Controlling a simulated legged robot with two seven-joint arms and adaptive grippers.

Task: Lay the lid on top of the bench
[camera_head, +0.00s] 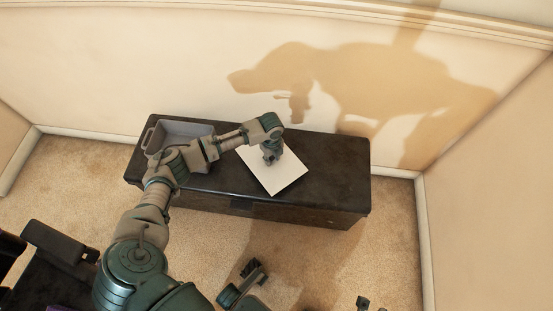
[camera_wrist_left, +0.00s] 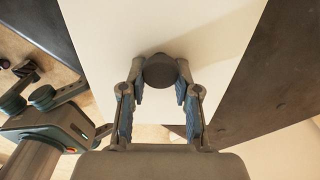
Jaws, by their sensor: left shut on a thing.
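The lid (camera_head: 277,178) is a flat white panel, tilted in the picture, over the middle of the dark bench (camera_head: 330,170). Its near corner overlaps the bench's front edge in the head view. I cannot tell whether it touches the bench top. My left gripper (camera_head: 271,155) is above the lid and shut on its dark round knob, which shows between the two fingers in the left wrist view (camera_wrist_left: 159,71). The lid (camera_wrist_left: 110,35) fills the middle of that view. My right gripper cannot be made out for certain; dark parts show at the bottom of the head view.
A grey open bin (camera_head: 184,131) stands on the bench's left end, behind my left arm. The bench top right of the lid is clear. A cream wall (camera_head: 130,75) runs behind the bench, and carpet (camera_head: 80,180) lies around it.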

